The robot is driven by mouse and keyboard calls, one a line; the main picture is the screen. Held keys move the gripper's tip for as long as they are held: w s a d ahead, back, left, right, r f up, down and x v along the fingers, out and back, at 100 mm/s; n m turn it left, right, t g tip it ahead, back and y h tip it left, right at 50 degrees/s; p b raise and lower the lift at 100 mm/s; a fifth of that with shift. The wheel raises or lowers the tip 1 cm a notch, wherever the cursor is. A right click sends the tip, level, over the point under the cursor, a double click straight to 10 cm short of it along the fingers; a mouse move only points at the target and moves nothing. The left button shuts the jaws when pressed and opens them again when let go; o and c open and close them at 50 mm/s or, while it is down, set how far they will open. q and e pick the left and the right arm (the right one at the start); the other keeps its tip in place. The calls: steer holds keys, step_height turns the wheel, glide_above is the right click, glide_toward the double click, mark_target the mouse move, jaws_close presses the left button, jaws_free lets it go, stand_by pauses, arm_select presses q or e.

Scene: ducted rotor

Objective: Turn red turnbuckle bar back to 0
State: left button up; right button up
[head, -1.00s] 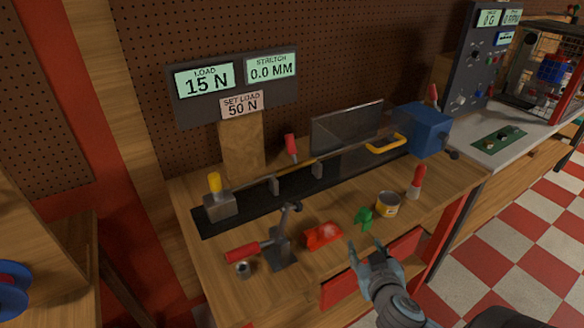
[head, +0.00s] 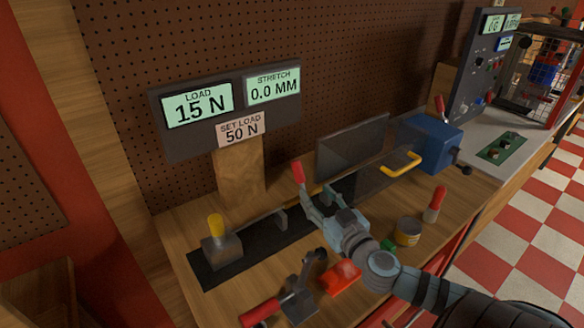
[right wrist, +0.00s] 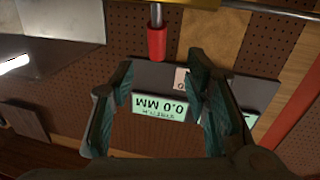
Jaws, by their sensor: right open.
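The red turnbuckle bar (head: 298,173) stands up from the long rod of the rig at the back of the bench, tilted slightly left. My right gripper (head: 320,194) is open and empty, just right of the bar, with its fingers pointing toward it. In the right wrist view the red grip (right wrist: 157,42) lies ahead of the open fingers (right wrist: 161,78), roughly in line with the gap between them. No contact shows. The rod near the bar is partly hidden behind my fingers. My left gripper is out of view.
The load display (head: 197,105) reads 15 N, stretch reads 0.0 MM, and the set-load plate (head: 240,129) says 50 N. A yellow-topped block (head: 220,245), a toggle clamp (head: 298,298), a can (head: 407,232) and a dark panel (head: 352,145) stand around the rod.

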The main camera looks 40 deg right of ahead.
mark_target(301, 174)
steer(key=w+d+p, duration=0.1)
steer(key=w, duration=0.2)
steer(key=w+p, duration=0.1)
steer(key=w, duration=0.3)
steer(key=w+d+p, duration=0.1)
steer(key=w, duration=0.3)
steer(key=shift+w+d, duration=0.2)
steer(key=shift+d, duration=0.15)
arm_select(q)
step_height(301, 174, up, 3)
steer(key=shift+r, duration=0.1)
arm_select(e)
steer(key=shift+s+r, duration=0.1)
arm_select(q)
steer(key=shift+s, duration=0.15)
arm_select(e)
jaws_close()
